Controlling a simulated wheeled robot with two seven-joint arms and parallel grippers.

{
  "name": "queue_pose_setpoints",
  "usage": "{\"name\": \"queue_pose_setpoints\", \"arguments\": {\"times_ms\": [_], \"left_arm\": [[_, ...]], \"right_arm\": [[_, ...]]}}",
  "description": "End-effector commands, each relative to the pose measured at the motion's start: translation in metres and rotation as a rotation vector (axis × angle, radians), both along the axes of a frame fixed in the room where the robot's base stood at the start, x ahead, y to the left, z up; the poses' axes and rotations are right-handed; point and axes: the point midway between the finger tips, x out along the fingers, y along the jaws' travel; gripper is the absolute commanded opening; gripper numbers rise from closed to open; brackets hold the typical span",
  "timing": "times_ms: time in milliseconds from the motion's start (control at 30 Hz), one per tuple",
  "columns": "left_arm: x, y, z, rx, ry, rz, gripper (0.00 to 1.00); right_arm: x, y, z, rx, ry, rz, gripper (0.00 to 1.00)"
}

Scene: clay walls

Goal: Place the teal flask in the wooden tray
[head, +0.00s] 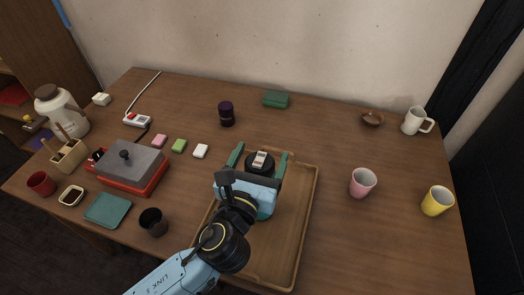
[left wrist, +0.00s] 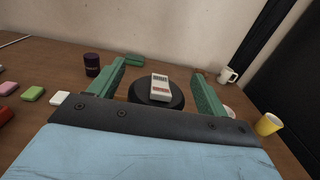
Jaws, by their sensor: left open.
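My left gripper (head: 256,155) is open above the far end of the wooden tray (head: 290,245). Its green fingers stand on either side of a dark round thing (head: 249,167) with a small white box (head: 260,159) on top. In the left wrist view the fingers (left wrist: 160,80) are apart, with the dark round thing (left wrist: 155,98) and white box (left wrist: 161,87) between them in the picture. I cannot tell whether they touch. I cannot make out a teal flask in either view; my arm hides part of the tray. My right gripper is not in view.
A pink cup (head: 362,183) and yellow mug (head: 437,201) stand right of the tray. A dark purple jar (head: 226,114) and green box (head: 276,99) are behind it. A red-based grey-lidded box (head: 130,167), teal square (head: 107,210) and black cup (head: 153,222) are left.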

Motion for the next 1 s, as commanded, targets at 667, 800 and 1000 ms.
{"name": "queue_pose_setpoints", "arguments": {"times_ms": [667, 800, 1000], "left_arm": [[-0.099, 0.033, 0.001, 0.0, -0.001, 0.0, 0.77], [-0.099, 0.033, 0.001, 0.0, -0.001, 0.0, 0.77], [-0.097, 0.036, 0.001, -0.024, 0.016, 0.012, 0.77]], "right_arm": [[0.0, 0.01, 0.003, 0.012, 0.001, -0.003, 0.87], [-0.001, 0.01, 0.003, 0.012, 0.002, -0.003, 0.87], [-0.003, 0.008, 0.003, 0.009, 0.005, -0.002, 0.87]]}}
